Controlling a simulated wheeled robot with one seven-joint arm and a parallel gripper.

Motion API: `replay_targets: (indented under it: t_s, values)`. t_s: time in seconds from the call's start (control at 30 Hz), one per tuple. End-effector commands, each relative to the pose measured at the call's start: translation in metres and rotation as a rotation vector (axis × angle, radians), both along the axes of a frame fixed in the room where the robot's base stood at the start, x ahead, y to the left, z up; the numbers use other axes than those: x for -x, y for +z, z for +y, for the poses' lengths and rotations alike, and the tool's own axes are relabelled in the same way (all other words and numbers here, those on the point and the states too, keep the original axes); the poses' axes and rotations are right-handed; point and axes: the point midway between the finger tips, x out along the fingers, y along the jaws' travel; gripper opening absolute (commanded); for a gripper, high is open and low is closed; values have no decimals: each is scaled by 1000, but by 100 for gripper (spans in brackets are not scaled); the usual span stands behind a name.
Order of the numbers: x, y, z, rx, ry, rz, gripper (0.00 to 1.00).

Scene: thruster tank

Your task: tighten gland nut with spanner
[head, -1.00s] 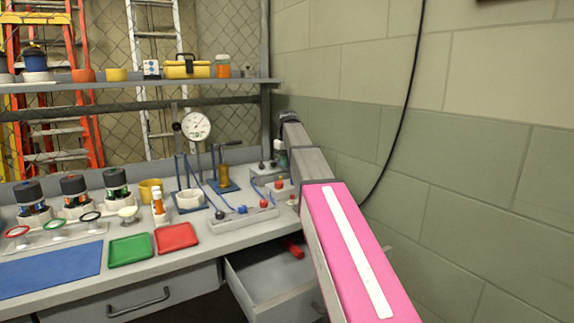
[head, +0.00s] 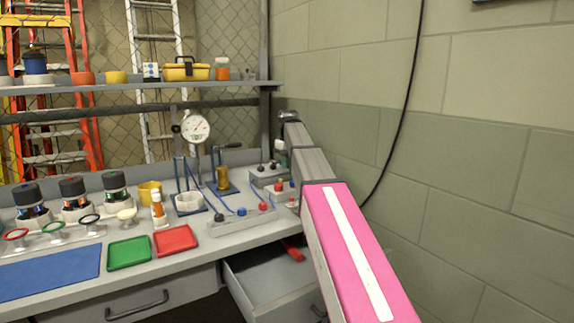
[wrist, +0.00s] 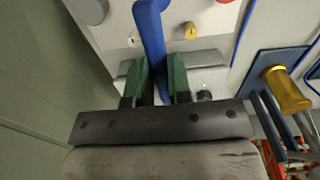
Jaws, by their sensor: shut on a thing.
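In the wrist view my gripper (wrist: 160,80) has two green-padded fingers closed on a blue bar (wrist: 150,30), which I take for the spanner. A brass cylinder (wrist: 286,92) stands on a blue base to the right, apart from my gripper. The cylinder also shows in the head view (head: 222,178), beside a dark lever. I cannot tell which part is the gland nut. In the head view my arm hides the fingers and the bar.
A dial gauge (head: 195,128) stands behind. Green (head: 129,252) and red (head: 175,240) trays lie at the front. An open drawer (head: 265,280) is below. The wall is close on the right.

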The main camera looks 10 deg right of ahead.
Motion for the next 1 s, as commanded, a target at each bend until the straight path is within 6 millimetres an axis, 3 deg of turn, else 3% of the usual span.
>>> replay_targets:
  t_s: [1.0]
  values:
    - [29, 21, -13, 0, 0, 0, 0]
